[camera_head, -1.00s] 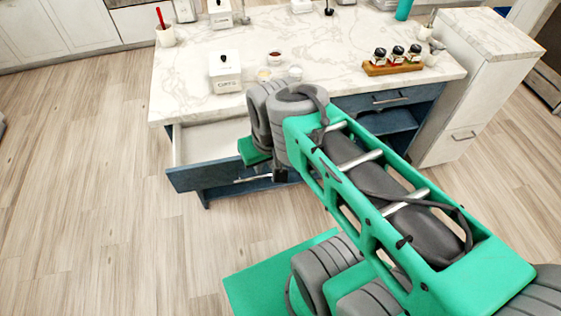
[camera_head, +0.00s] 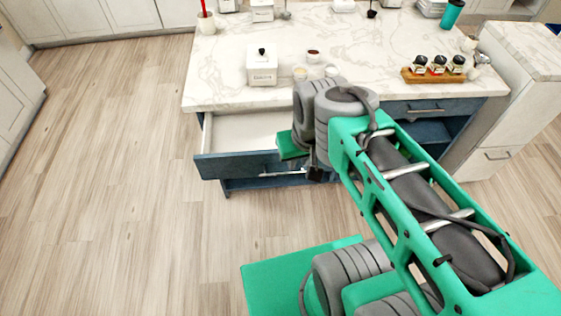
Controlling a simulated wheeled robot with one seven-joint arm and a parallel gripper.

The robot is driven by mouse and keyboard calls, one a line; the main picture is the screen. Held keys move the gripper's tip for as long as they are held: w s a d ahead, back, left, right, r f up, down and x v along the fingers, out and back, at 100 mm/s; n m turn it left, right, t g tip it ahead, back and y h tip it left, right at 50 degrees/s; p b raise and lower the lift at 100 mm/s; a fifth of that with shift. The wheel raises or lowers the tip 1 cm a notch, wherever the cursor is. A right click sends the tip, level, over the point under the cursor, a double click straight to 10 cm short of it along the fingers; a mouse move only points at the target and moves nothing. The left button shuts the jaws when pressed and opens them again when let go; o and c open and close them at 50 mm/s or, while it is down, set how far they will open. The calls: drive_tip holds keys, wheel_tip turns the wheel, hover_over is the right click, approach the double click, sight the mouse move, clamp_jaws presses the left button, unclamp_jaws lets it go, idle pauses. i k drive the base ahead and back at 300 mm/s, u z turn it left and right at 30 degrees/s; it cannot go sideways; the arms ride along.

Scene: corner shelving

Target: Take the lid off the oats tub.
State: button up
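A white square tub (camera_head: 262,72) with a lid topped by a black knob (camera_head: 262,51) stands upright on the marble counter, left of the middle. Its lid is on. Its dark label is too blurred to read surely; it may be the oats tub.
An open drawer (camera_head: 228,166) juts out below the tub. Small bowls (camera_head: 313,56) stand right of it. More white canisters (camera_head: 262,10) and a cup with a red utensil (camera_head: 206,22) are behind. A wooden spice rack (camera_head: 435,76) is at the right. The left floor is clear.

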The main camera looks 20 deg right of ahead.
sight(259, 55)
drive_tip(key=u, duration=0.9)
drive_tip(key=i, duration=1.3)
drive_tip(key=z, duration=0.25)
